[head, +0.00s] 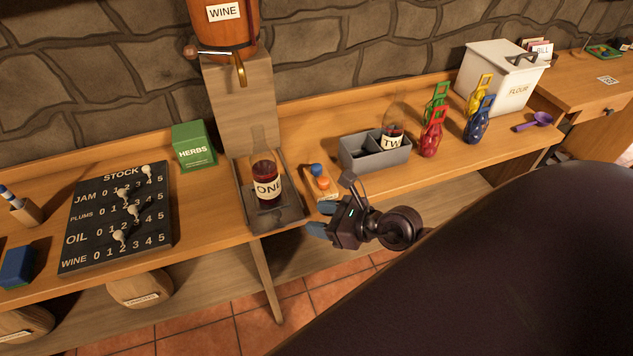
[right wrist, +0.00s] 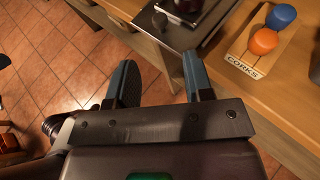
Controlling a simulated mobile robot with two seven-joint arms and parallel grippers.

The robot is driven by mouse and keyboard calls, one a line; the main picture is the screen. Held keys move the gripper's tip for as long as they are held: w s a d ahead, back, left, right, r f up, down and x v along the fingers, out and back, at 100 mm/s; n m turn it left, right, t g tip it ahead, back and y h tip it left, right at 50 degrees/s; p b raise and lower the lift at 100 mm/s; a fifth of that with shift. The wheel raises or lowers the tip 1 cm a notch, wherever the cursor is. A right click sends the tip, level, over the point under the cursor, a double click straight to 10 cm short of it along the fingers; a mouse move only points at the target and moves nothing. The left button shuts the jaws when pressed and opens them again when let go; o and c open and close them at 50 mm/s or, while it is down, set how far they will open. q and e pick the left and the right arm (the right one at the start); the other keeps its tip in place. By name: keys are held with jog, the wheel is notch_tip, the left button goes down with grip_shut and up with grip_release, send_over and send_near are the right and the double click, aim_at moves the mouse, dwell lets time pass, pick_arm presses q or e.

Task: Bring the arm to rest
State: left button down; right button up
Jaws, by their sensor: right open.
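My right gripper (head: 322,216) is open and empty, just off the front edge of the wooden counter in the head view. In the right wrist view its two blue-padded fingers (right wrist: 158,85) are spread apart, with floor tiles and the counter's edge behind them. My right arm comes in from the right, partly seen as a large dark shape. The small cork tray (head: 315,184) with a blue and an orange cork is close beyond the gripper; it also shows in the right wrist view (right wrist: 250,62). My left gripper is not in view.
Bottle ONE (head: 266,184) stands on a dark tray (head: 290,213) below the wine barrel (head: 225,30). Bottle TWO (head: 393,134) stands in a grey divided box (head: 372,163). Tiled floor is open in front.

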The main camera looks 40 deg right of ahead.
dwell(0.4)
notch_tip(320, 180, up, 5)
jog(key=w+d+m+t+h, duration=0.15)
jog(key=m+t, duration=0.45)
jog(key=m, duration=1)
jog(key=s+d+f+m+g+h, duration=0.1)
jog(key=d+f+m+h, duration=0.2)
jog(key=m, duration=0.5)
jog(key=s+d+f+m+g+h, duration=0.1)
jog(key=f+m+h, duration=0.2)
jog(key=f+m, duration=0.35)
jog(key=s+a+f+m+g, duration=0.4)
jog(key=s+f+m, duration=0.4)
jog(key=s+m, duration=0.1)
jog(key=shift+m+g+y, duration=0.3)
jog(key=shift+m+y, duration=0.15)
jog(key=shift+m, duration=0.2)
